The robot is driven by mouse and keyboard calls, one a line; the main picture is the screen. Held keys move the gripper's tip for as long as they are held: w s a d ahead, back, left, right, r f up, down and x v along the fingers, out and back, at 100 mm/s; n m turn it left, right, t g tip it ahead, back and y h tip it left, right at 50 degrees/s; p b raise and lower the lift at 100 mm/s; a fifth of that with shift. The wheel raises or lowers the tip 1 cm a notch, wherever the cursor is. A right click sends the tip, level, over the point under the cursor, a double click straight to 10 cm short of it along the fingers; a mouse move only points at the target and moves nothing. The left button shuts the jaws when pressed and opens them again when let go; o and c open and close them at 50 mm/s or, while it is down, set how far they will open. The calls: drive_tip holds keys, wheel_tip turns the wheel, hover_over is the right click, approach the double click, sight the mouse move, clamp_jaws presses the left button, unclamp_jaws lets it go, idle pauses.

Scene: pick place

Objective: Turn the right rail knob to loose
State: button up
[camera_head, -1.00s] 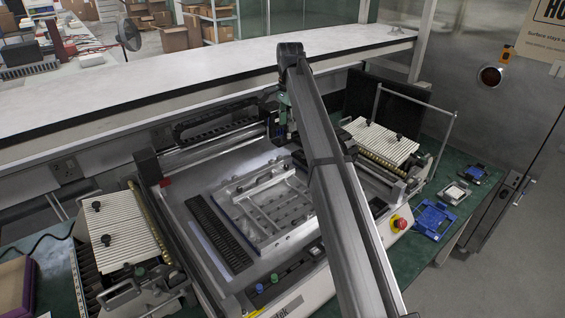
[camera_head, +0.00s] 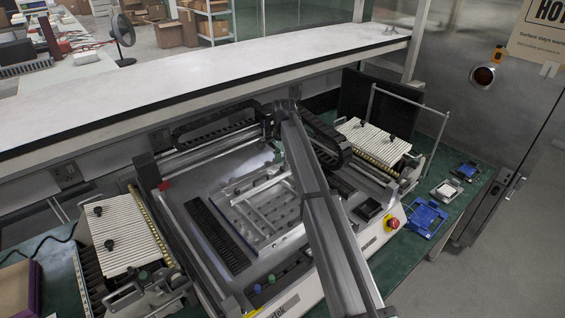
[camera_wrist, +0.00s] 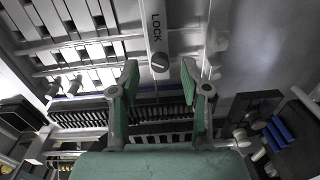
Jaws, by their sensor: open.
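In the wrist view, a small round dark knob (camera_wrist: 159,62) with a pale slot line sits on a light bar (camera_wrist: 155,25) marked "LOCK". My gripper (camera_wrist: 160,78) has its two green fingers spread, one to each side of the knob and just short of it in the picture. Nothing is between the fingers, and I cannot tell whether either touches the knob. In the head view, my arm crosses the machine (camera_head: 190,215) and hides most of the gripper and the knob.
The machine's bed holds a metal frame plate (camera_head: 262,205) and a dark slotted strip (camera_head: 217,236). Ribbed feeder units stand at the left (camera_head: 118,232) and right (camera_head: 372,142). A red stop button (camera_head: 392,223) and blue trays (camera_head: 426,218) are at the right.

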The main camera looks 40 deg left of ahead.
drive_tip(key=shift+f, duration=0.7)
clamp_jaws()
